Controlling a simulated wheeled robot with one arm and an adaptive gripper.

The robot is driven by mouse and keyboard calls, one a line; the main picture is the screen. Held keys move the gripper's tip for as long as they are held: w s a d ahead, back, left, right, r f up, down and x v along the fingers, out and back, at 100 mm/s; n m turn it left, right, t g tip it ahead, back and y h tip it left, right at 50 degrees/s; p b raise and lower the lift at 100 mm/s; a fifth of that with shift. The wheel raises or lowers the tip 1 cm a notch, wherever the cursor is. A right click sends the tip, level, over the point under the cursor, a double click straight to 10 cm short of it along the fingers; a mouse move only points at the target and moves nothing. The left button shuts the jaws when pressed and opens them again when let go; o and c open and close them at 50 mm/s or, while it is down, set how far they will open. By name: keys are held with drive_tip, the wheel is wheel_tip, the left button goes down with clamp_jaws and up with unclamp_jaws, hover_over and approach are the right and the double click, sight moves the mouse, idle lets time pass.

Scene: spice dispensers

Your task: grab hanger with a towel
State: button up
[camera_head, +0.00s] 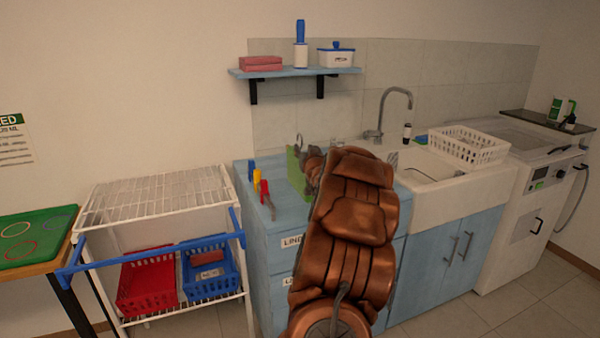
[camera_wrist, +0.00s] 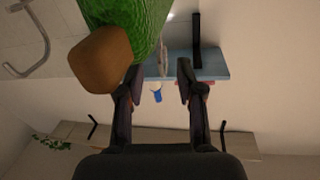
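A green towel (camera_head: 297,172) hangs upright above the blue counter, with a thin metal hook (camera_head: 299,141) at its top. In the wrist view the fuzzy green towel (camera_wrist: 128,22) is close at the upper left, with a brown, wood-like hanger end (camera_wrist: 101,57) sticking out of it. My gripper (camera_wrist: 158,72) is open, its two dark fingers apart. The hanger end and towel lie beside the left finger; I cannot tell whether they touch. A thin greyish piece, maybe the hook, shows beyond the fingertips. In the head view my copper arm hides part of the gripper and counter.
Yellow and red-handled items (camera_head: 264,190) stand at the counter's left edge. A blue wall shelf (camera_head: 296,71) holds several items above. The sink (camera_head: 432,170) with a white basket (camera_head: 468,146) is right; a white wire rack (camera_head: 158,193) is left.

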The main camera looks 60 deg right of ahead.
drive_tip(key=shift+p+x, duration=0.65)
drive_tip(key=shift+x, duration=1.7)
clamp_jaws()
